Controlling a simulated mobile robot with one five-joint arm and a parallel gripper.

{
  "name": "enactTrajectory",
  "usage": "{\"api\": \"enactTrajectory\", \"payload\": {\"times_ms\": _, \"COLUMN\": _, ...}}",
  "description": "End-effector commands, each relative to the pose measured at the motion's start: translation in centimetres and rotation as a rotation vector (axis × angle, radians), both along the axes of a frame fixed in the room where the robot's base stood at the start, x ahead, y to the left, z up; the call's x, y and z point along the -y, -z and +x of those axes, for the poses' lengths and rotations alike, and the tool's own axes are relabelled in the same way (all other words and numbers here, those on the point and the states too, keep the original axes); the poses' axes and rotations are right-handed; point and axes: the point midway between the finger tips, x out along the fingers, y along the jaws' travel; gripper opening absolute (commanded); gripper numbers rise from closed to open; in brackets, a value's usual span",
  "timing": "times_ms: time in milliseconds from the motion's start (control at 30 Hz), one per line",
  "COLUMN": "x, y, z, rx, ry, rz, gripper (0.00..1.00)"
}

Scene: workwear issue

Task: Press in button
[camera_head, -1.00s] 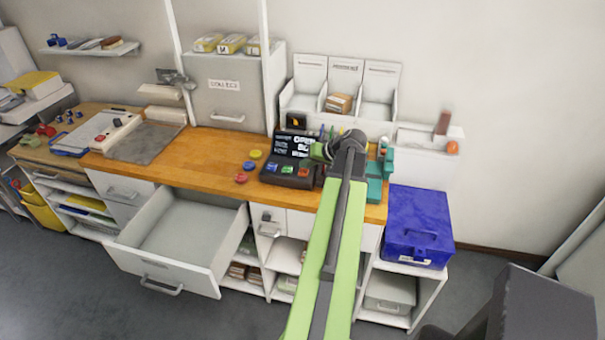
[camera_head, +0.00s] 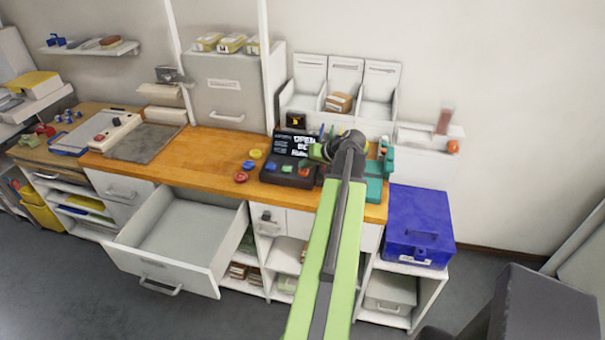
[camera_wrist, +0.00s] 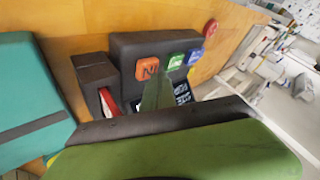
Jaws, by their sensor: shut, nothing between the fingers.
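A black control box (camera_head: 268,178) with a dark screen (camera_head: 292,143) stands on the wooden counter. Its top carries a blue button (camera_head: 271,167), a green button (camera_head: 287,168) and a red-orange button (camera_head: 304,171). In the wrist view the red-orange (camera_wrist: 147,68), green (camera_wrist: 175,61) and blue (camera_wrist: 195,57) buttons sit in a row on the box (camera_wrist: 127,50). My gripper (camera_head: 320,152) is shut and empty, at the right side of the screen. Its green tip (camera_wrist: 158,88) shows in front of the box, near the red-orange and green buttons; I cannot tell whether it touches.
Loose yellow (camera_head: 256,153), blue (camera_head: 249,164) and red (camera_head: 240,176) discs lie left of the box. Teal equipment (camera_head: 375,188) stands close on the right. An open drawer (camera_head: 165,265) juts out below. A blue case (camera_head: 420,215) sits right of the counter. The counter's middle is clear.

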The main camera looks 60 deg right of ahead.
Motion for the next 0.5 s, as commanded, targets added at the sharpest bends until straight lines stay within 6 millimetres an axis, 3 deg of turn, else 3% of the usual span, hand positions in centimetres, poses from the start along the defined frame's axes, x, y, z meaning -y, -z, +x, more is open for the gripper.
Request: {"api": "enactTrajectory", "payload": {"times_ms": 500, "x": -0.01, "y": 0.48, "z": 0.01, "rx": 0.0, "ry": 0.0, "rz": 0.0, "gripper": 0.0}}
